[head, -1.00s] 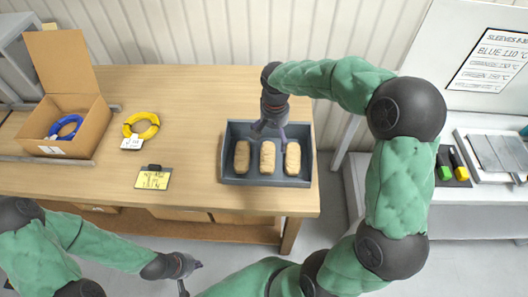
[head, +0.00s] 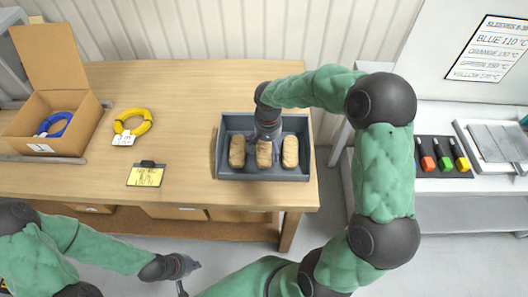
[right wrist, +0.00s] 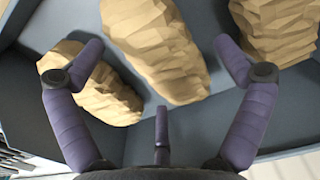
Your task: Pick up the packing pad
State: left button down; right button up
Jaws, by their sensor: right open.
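Three tan, crumpled packing pads lie side by side in a dark grey tray (head: 222,150): a left pad (head: 237,152), a middle pad (head: 264,155) and a right pad (head: 290,151). My right gripper (head: 267,136) is open above the middle pad and hides its far end. In the right wrist view, the spread fingers of my right gripper (right wrist: 157,55) stand either side of the middle pad (right wrist: 165,50), with nothing held. The left finger overlaps another pad (right wrist: 108,98). My left gripper (head: 188,275) is open and empty, low in front of the table.
A cardboard box (head: 52,137) with a blue cable coil (head: 54,124) stands at the table's left. A yellow coil (head: 132,121) and a yellow-labelled clipboard (head: 146,176) lie between box and tray. A side bench (head: 435,200) at right holds coloured tools (head: 444,157).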

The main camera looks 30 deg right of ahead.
jog(key=c, duration=0.9)
jog(key=shift+r, duration=0.15)
